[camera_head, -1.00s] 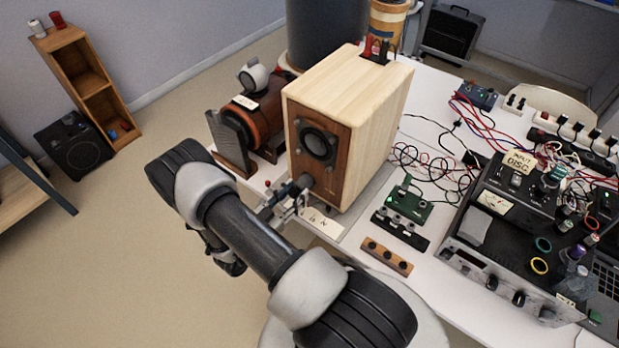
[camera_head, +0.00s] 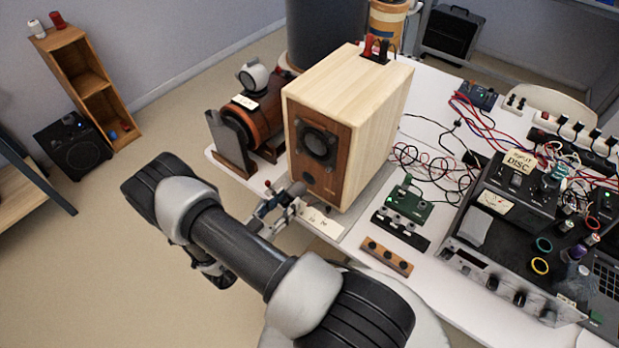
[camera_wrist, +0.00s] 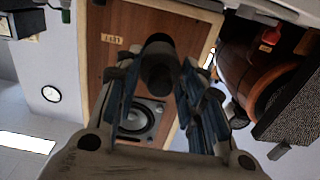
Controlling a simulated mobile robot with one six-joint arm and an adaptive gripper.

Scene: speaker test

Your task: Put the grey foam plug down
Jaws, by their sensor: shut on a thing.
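The grey foam plug (camera_wrist: 158,68) is a dark, round-ended cylinder between the fingers in the wrist view. My gripper (camera_wrist: 158,75) is shut on it; in the head view my gripper (camera_head: 282,203) is in front of the speaker's lower front, apart from it, by the table's near-left edge. The plug is too small to make out clearly there. The wooden speaker (camera_head: 364,90) stands upright on the table, with its cone (camera_head: 318,146) and a dark round port (camera_head: 309,180) below it uncovered. The wrist view shows the speaker front (camera_wrist: 185,22) upside down.
A paper card (camera_head: 322,222) lies in front of the speaker. A wooden strip with dark holes (camera_head: 387,258), a black knob strip (camera_head: 400,230) and a green board (camera_head: 409,206) lie to the right. A brown cylindrical device (camera_head: 262,122) stands left. Wires and an amplifier fill the right side.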

